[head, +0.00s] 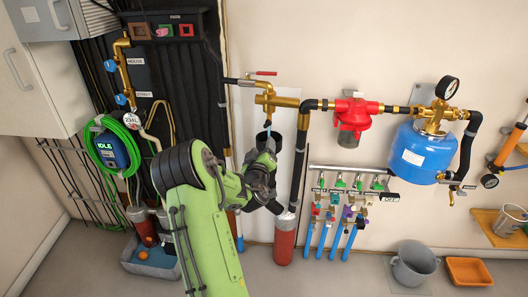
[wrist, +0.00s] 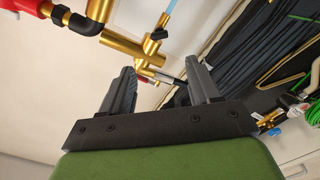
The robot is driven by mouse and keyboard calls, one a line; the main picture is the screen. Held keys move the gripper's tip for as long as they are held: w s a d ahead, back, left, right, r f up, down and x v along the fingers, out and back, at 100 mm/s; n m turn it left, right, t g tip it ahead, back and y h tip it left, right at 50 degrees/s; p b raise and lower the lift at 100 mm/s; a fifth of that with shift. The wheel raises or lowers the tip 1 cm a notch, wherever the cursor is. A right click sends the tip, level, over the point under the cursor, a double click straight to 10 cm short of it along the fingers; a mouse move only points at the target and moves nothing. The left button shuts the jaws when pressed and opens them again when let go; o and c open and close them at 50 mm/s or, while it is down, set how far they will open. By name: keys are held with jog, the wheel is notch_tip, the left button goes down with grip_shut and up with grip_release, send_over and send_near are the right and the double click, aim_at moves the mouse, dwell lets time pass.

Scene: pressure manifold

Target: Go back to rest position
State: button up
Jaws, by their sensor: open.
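My green arm reaches up from the bottom of the head view, and my gripper (head: 268,140) is in front of the wall below the brass pipe tee (head: 277,100). In the wrist view my gripper (wrist: 160,85) shows two dark fingers spread apart with nothing between them. The brass tee (wrist: 130,45) shows beyond the fingers, with a pale blue tube (wrist: 172,15) near it. I cannot tell whether a finger touches the piping.
A red filter (head: 352,115) and a blue tank (head: 415,153) hang to the right. A manifold with several valves (head: 345,185) is right of my gripper. A red cylinder (head: 285,243) stands below. A grey pot (head: 413,265) and an orange tray (head: 468,271) are at lower right.

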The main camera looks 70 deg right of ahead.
dwell(0.4)
jog(key=w+a+r+t+y+p, duration=0.25)
jog(key=w+a+r+y, duration=0.35)
jog(key=a, duration=0.7)
jog(key=w+a+r+t+y+p, duration=0.1)
jog(key=w+a+r+y+p, duration=0.35)
jog(key=a, duration=0.75)
jog(key=s+a+r+n+y+p, duration=0.1)
jog(key=a+r+n+y, duration=0.15)
jog(key=a, duration=0.75)
jog(key=s+a+r+n+y, duration=0.1)
jog(key=a+r+n+y, duration=0.15)
jog(key=a, duration=0.85)
jog(key=s+a+n+g+y+p, duration=0.1)
jog(key=s+a+n+g+y, duration=0.1)
jog(key=s+a, duration=0.5)
jog(key=shift+s+a+f, duration=0.4)
jog(key=shift+s+f, duration=0.05)
jog(key=shift+s, duration=0.8)
